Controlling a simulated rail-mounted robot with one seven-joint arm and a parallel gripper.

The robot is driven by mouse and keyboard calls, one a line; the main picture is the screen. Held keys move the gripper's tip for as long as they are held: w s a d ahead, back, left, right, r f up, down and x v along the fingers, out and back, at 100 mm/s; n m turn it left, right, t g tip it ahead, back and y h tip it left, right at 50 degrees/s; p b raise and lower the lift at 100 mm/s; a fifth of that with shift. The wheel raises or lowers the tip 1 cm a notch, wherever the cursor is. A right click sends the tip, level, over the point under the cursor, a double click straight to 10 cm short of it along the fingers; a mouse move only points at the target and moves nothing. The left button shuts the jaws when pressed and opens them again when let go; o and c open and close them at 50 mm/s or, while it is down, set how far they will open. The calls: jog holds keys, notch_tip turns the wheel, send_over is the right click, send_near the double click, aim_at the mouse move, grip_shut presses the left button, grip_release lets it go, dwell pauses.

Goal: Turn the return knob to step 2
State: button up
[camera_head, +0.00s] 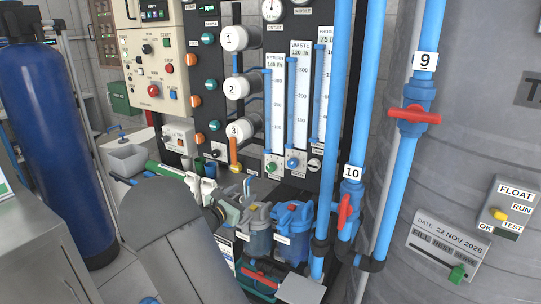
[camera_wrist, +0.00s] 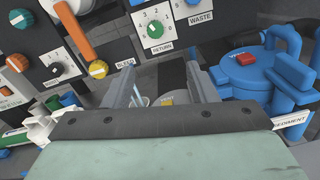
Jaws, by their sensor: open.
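The return knob is a small round green knob (camera_wrist: 155,29) on a white numbered dial plate labelled RETURN, at the top middle of the wrist view. A pale mark shows on its face, but I cannot tell which step it points to. In the head view the green knob (camera_head: 271,168) sits below the RETURN flow tube. My gripper (camera_wrist: 158,76) is open, its two grey fingers apart, below the knob in the wrist view. Nothing of the knob is between the fingers. In the head view my arm rises from the bottom and the fingers cannot be made out clearly.
A blue waste knob (camera_head: 293,163) is right of the return knob. An orange lever (camera_wrist: 77,31) and a yellow bleed knob (camera_wrist: 98,69) are left. Blue filter housings (camera_head: 292,222) stand below the panel; blue pipes (camera_head: 357,95) run at the right.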

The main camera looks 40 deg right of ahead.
aim_at(269, 169)
jog(key=shift+w+d+r, duration=0.1)
jog(key=shift+w+r, duration=0.15)
jog(key=shift+w, duration=0.05)
jog(key=p+x, duration=0.1)
jog(key=x, duration=1.6)
jog(key=shift+w+r, duration=0.1)
jog(key=shift+w, duration=0.05)
jog(key=c, duration=1)
